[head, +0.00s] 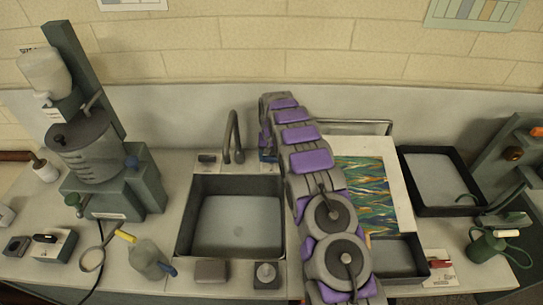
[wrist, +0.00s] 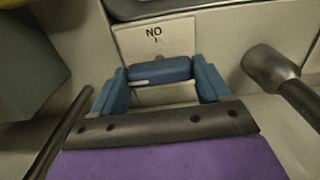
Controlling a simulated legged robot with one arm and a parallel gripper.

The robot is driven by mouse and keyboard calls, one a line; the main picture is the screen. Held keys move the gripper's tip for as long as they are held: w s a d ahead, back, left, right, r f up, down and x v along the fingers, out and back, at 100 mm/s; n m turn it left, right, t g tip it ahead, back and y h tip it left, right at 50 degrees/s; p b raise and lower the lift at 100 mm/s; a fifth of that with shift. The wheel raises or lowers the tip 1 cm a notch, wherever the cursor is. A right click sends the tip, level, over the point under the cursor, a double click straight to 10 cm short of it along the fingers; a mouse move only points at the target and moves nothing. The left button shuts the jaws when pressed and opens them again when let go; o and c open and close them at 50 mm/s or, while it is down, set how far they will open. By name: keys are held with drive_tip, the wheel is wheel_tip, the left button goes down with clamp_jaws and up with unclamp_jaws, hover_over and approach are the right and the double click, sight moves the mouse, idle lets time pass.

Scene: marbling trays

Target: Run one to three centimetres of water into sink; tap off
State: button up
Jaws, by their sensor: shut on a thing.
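The dark-rimmed sink (head: 181,235) is in the middle of the head view. Its floor looks pale grey, and I cannot tell whether water lies in it. The dark curved spout (head: 236,135) rises behind it; no stream shows. A small dark fitting (head: 208,158) is left of the spout. My gripper (head: 267,156) is at the sink's back right corner, mostly behind my arm. In the wrist view, its blue fingers (wrist: 160,85) are shut on a blue bar-like handle (wrist: 160,70), seemingly a tap lever. A label reading "NO" (wrist: 153,38) is behind it.
My arm covers the sink's right side. A patterned sheet (head: 370,185) and black trays (head: 408,188) lie to the right. A soap-like block (head: 211,271) and small dark box (head: 267,275) sit in front.

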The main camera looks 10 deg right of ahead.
drive_tip(key=shift+w+r, duration=0.15)
drive_tip(key=shift+r, duration=0.05)
drive_tip(key=o, duration=1)
drive_tip(key=shift+f, duration=0.15)
wheel_tip(320, 180, up, 17)
drive_tip(key=shift+a+r+p, duration=0.1)
drive_tip(key=shift+r+p, duration=0.05)
drive_tip(key=shift+p, duration=0.65)
